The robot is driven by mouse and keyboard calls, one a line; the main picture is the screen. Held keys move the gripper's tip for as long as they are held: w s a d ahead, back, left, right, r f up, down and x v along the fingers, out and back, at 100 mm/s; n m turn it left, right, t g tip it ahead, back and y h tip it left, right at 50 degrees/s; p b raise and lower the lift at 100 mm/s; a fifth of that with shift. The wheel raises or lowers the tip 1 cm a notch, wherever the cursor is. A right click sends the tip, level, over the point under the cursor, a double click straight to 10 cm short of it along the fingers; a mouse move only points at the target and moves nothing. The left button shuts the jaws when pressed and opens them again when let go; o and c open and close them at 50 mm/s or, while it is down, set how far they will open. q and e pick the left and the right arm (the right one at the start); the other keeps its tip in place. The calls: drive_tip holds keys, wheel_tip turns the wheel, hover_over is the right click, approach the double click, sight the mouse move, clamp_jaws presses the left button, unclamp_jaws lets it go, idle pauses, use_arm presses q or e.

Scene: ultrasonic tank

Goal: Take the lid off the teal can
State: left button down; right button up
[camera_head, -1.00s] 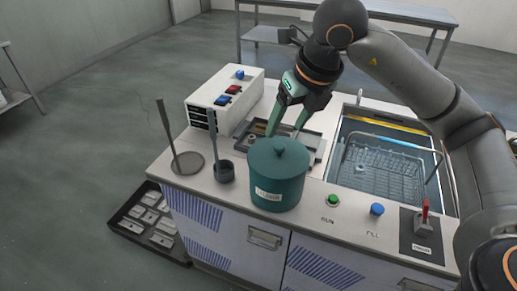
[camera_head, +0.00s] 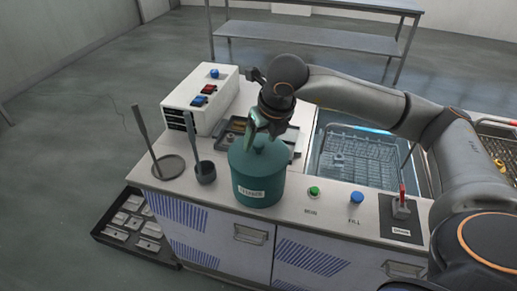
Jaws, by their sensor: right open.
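The teal can (camera_head: 258,187) stands upright on the counter near its front edge, with a white label on its front. Its teal lid (camera_head: 243,152) sits on top; the lid's knob is partly hidden by my right gripper. My right gripper (camera_head: 262,135) comes from above, with its green fingers pointing down at the knob. The fingers are open and lie at or around the knob; I cannot tell whether they touch it. The left gripper is not in view.
A white control box (camera_head: 200,98) and a grey tray (camera_head: 205,135) stand behind the can. A cup (camera_head: 205,172) and a round plate with a rod (camera_head: 168,167) are to its left. A tank with a wire basket (camera_head: 350,155), buttons and a red switch (camera_head: 401,205) are to its right.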

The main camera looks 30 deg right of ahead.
drive_tip(key=shift+x, duration=0.75)
clamp_jaws()
